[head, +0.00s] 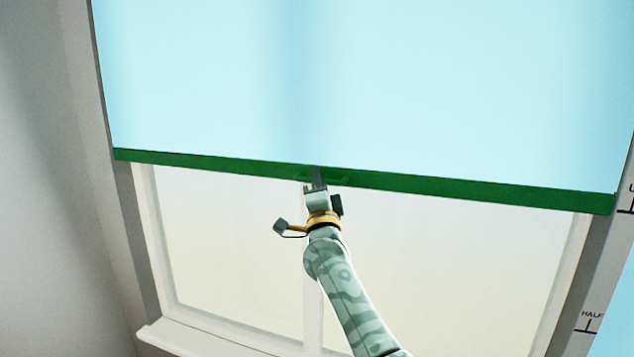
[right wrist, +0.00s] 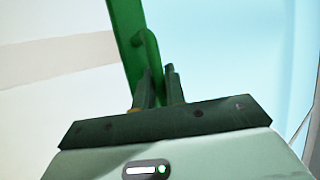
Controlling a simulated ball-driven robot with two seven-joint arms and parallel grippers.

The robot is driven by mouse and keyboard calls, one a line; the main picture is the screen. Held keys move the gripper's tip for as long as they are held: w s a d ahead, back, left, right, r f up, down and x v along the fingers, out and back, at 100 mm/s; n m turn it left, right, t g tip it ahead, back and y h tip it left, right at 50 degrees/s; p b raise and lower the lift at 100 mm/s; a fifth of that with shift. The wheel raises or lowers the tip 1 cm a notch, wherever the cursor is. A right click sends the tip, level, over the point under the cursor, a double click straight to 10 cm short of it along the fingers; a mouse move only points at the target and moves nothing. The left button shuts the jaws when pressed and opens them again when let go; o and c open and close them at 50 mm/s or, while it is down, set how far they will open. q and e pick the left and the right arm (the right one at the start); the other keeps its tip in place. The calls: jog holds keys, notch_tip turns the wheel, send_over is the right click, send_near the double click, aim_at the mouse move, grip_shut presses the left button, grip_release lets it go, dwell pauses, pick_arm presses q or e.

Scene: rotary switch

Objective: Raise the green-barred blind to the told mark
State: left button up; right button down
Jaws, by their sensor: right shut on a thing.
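The light blue blind (head: 400,80) hangs over the upper part of the window, with a green bar (head: 470,189) along its lower edge. The bar slopes slightly down to the right in the head view. My right gripper (head: 318,178) is at the middle of the bar, shut on its small green handle. In the right wrist view the fingers (right wrist: 157,88) are beside the green handle (right wrist: 149,50), which stands out from the bar (right wrist: 125,35). The right frame has a HALF mark (head: 588,324) below the bar and another mark (head: 628,210), partly cut off, near the bar's right end. My left gripper is not in view.
The window pane (head: 230,240) is uncovered below the bar, with a pale frame and a middle upright. A white sill (head: 180,338) runs along the bottom left. A plain grey wall (head: 50,200) is at the left.

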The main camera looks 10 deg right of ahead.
jog(key=shift+r, duration=0.35)
jog(key=c, duration=1.7)
grip_release()
jog(key=shift+f, duration=0.1)
jog(key=shift+s+f, duration=0.1)
jog(key=shift+s+f+p, duration=0.15)
jog(key=shift+s+p, duration=0.1)
jog(key=shift+p, duration=0.2)
jog(key=p+v, duration=0.4)
jog(key=v, duration=1.1)
jog(key=shift+s, duration=0.2)
